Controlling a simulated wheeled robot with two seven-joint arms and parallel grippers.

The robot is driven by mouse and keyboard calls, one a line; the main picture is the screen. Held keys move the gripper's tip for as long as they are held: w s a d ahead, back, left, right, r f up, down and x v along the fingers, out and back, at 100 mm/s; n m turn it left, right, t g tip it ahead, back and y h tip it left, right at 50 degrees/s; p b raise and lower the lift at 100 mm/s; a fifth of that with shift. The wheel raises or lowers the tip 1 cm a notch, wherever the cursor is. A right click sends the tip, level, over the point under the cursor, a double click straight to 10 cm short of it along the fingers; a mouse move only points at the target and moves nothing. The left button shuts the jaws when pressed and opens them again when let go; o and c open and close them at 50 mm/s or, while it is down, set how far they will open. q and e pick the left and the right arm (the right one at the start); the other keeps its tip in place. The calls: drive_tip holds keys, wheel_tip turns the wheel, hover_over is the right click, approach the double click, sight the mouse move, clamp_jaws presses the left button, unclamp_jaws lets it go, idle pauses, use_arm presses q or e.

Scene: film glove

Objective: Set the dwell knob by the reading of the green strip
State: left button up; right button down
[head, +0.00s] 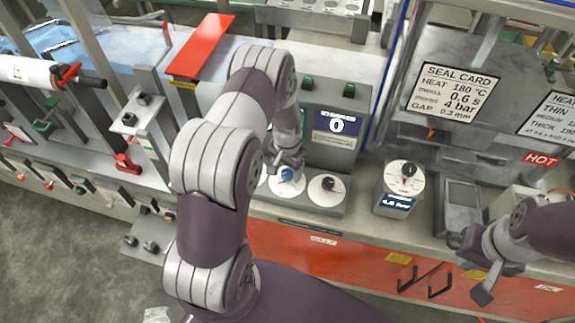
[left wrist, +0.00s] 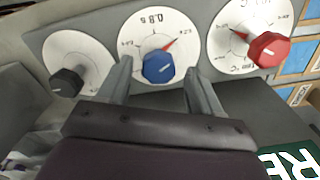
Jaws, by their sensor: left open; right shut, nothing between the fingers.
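The blue knob (head: 287,174) sits on a white dial on the grey control panel. In the left wrist view the blue knob (left wrist: 158,67) has a seconds scale around it, with print that looks like 0.8 s and a red pointer toward the upper right. My left gripper (head: 287,160) is over this dial; in its wrist view the open fingers (left wrist: 160,78) stand on either side of the knob, contact unclear. My right gripper (head: 482,280) is shut and empty at the right, before the bench front. I cannot make out a green strip with a reading.
Beside the blue knob are a black knob (left wrist: 68,82) and a red knob (left wrist: 268,50). A display (head: 336,125) reads 0. The seal card (head: 450,92) lists dwell 0.6 s. A pressure dial box (head: 400,188) stands right of the panel. A HOT label (head: 541,159) is farther right.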

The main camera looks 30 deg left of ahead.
use_arm(q)
drive_tip(key=shift+s+d+r, duration=0.15)
drive_tip(key=shift+s+d, duration=0.25)
drive_tip(key=shift+d, duration=0.05)
drive_tip(key=shift+w+a, duration=0.15)
drive_tip(key=shift+w, duration=0.05)
drive_tip(key=shift+w+a+f, duration=0.2)
drive_tip(key=shift+a+f, duration=0.05)
drive_tip(key=shift+f, duration=0.05)
drive_tip(key=c, duration=0.4)
drive_tip(key=shift+w+a, duration=0.1)
drive_tip(key=shift+w, duration=0.05)
drive_tip(key=c, duration=0.5)
drive_tip(key=shift+d+r, duration=0.1)
drive_tip(key=shift+d, duration=0.1)
drive_tip(key=shift+c, duration=0.8)
use_arm(e)
drive_tip(key=shift+d, duration=0.1)
